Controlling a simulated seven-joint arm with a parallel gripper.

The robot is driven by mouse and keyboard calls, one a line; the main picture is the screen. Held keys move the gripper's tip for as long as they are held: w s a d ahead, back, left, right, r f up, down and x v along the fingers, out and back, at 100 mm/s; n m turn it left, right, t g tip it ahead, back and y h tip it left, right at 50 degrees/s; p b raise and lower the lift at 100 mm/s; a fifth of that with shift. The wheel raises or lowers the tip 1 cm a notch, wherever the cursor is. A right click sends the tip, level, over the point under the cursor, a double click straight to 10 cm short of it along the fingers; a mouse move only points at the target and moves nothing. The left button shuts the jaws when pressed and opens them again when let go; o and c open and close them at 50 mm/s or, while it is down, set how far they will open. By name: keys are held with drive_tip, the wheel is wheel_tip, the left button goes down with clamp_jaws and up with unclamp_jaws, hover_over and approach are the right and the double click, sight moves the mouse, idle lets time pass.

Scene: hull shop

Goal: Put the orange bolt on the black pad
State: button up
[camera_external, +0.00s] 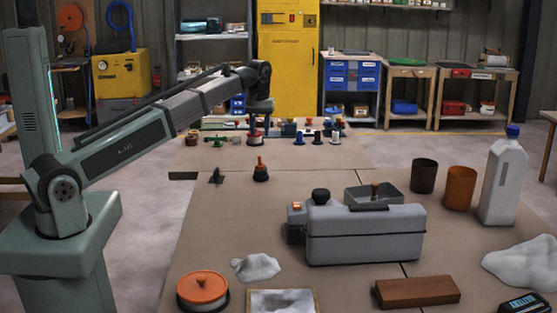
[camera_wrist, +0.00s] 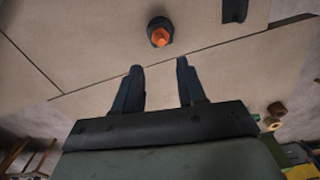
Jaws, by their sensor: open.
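The orange bolt (camera_external: 261,163) stands upright on a small dark round base (camera_external: 261,176) on the table, right of the arm's base. In the wrist view the bolt (camera_wrist: 160,37) shows from above with the dark round base (camera_wrist: 159,22) around it. I cannot tell for sure whether this base is the black pad. My gripper (camera_wrist: 158,65) is open, with nothing between its fingers, and the bolt lies beyond the fingertips, apart from them. In the external view my gripper (camera_external: 262,108) is raised behind the bolt, its fingers hard to make out.
A small black object (camera_external: 216,175) lies left of the bolt; a grey case (camera_external: 365,236) stands in front. Several small parts (camera_external: 300,138) sit at the far table end.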

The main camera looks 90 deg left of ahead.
drive_tip(key=shift+r, duration=0.8)
